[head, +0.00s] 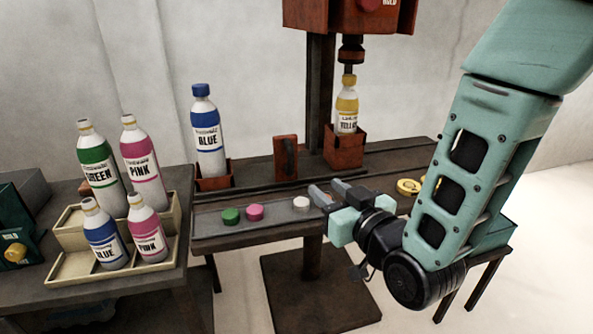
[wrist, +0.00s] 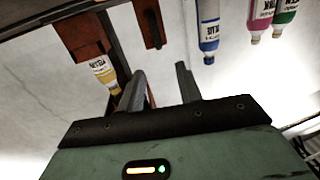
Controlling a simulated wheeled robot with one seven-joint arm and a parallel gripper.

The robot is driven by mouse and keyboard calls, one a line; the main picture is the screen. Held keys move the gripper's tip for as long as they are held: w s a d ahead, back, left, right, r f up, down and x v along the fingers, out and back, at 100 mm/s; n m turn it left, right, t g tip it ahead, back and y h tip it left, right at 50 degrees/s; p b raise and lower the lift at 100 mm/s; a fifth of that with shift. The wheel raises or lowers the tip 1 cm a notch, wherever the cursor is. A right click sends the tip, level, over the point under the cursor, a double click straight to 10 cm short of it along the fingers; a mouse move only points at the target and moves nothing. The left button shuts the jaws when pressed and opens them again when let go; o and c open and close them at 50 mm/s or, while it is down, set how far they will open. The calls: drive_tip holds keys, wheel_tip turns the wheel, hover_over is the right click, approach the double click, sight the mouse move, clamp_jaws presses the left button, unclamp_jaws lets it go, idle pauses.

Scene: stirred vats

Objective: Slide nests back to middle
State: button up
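The left nest (head: 214,183) is a low red-brown holder with a blue-capped BLUE bottle (head: 208,135) in it. The right nest (head: 344,151) holds a YELLOW bottle (head: 347,107) under the red machine head (head: 351,15). Between them stands a red-brown plate with a dark handle (head: 286,158), nearer the right nest. In the upside-down wrist view the right nest (wrist: 80,36), the handle plate (wrist: 152,22) and the BLUE bottle (wrist: 208,26) show. My gripper (head: 327,190) is open and empty, in front of the rail between the handle and the right nest, apart from both.
A front shelf (head: 214,226) bears green (head: 231,216), pink (head: 255,212) and white (head: 301,204) caps. A yellow ring-like piece (head: 408,187) lies right of my gripper. A cream crate (head: 71,266) with several bottles stands left. A dark post (head: 320,85) rises behind the rail.

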sight(292, 154)
drive_tip(key=shift+t, duration=0.3)
drive_tip(key=p+x, duration=0.1)
drive_tip(key=x, duration=0.7)
drive_tip(key=p+x, duration=0.1)
drive_tip(key=x, duration=0.8)
drive_tip(key=shift+w+d, duration=0.15)
drive_tip(key=shift+w, duration=0.2)
clamp_jaws()
